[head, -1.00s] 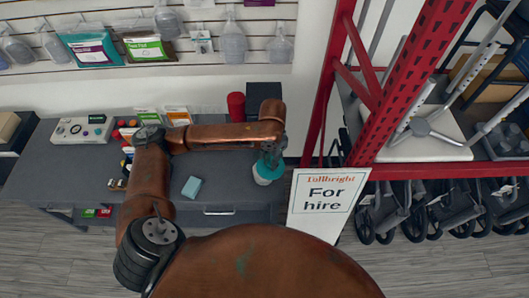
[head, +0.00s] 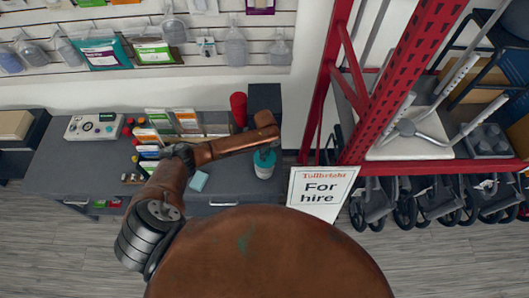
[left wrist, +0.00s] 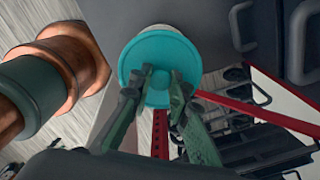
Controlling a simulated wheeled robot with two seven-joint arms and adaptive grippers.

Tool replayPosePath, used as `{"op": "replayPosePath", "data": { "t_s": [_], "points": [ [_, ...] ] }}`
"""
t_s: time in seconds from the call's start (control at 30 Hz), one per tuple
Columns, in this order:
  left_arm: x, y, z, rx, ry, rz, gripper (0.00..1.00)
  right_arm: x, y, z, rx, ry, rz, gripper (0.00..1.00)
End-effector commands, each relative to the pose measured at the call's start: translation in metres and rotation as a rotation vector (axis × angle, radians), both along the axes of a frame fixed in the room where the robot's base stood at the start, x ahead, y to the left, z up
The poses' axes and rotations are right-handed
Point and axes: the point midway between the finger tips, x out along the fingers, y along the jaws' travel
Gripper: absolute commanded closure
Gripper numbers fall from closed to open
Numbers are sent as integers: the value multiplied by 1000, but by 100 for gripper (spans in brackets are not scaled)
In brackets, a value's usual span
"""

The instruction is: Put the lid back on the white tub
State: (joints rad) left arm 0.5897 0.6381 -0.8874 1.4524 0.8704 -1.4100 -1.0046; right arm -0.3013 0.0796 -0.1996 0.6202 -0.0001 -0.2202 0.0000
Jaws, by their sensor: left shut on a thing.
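The white tub (head: 264,173) stands at the right end of the dark grey desk in the head view. The teal lid (head: 264,158) is at its top, over the mouth. I cannot tell whether it is fully seated. My left gripper (head: 265,146) is right above the tub, partly hidden by its own arm. In the left wrist view, the round teal lid (left wrist: 134,52) faces the camera, and the gripper's fingers (left wrist: 160,76) are shut on the small knob at its middle. My right gripper is in neither view.
A red stack of cups (head: 238,108) and a dark box (head: 265,100) stand behind the tub. A light blue block (head: 198,181) lies left of it on the desk (head: 90,165). A "For hire" sign (head: 321,192) and red rack (head: 385,90) stand close on the right.

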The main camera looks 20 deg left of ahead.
Motion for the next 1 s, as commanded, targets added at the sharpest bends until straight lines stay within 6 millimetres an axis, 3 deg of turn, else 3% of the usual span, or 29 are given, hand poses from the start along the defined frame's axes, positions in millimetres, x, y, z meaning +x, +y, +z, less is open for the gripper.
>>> {"op": "replayPosePath", "data": {
  "t_s": [0.27,0.73,1.0],
  "points": [
    [0,2,-10,0,-1,-31,100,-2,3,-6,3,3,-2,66],
    [0,2,-49,0,-1,-29,100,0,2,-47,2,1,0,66],
    [0,2,-65,1,-1,-29,100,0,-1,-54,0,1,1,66]
  ]
}}
